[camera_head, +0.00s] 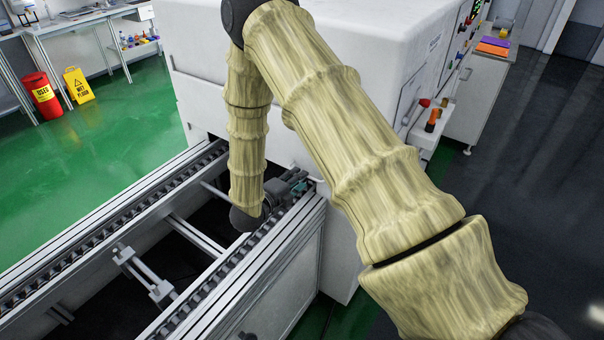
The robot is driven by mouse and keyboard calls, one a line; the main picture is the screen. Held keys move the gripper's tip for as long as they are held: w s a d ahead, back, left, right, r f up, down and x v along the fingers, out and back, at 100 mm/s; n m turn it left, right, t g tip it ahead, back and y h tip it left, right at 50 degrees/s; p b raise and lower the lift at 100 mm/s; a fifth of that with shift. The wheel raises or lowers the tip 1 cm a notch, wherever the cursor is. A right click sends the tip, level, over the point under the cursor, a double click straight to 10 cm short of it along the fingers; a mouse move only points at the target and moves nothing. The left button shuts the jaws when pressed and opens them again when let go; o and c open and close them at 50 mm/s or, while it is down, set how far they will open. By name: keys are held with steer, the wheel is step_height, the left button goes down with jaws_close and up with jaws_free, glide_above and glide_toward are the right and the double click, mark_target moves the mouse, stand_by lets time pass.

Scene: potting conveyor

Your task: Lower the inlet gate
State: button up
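The conveyor (265,262) runs from the lower left up to the large white machine (350,40). My arm comes down in front of the machine's inlet end, its dark wrist just above the conveyor's near rail. My gripper (288,185) is small and dark, pointing right beside that rail, close to the machine's lower front. A bit of teal shows at it; I cannot tell what this belongs to. Its fingers are too small and dark to tell open from shut. I cannot make out the inlet gate; my arm covers much of the machine's inlet side.
Crossbars (195,236) span the dark gap between the conveyor rails. A small shelf (424,140) with a red knob and an orange item juts from the machine's right side. A yellow wet-floor sign (78,85) and red bin (43,96) stand far left. The green floor there is clear.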

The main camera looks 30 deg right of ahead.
steer(key=x, duration=0.2)
steer(key=shift+d+p, duration=0.3)
steer(key=shift+d, duration=0.15)
steer(key=shift+s+r, duration=0.1)
steer(key=shift+s, duration=0.05)
steer(key=shift+c, duration=1)
jaws_close()
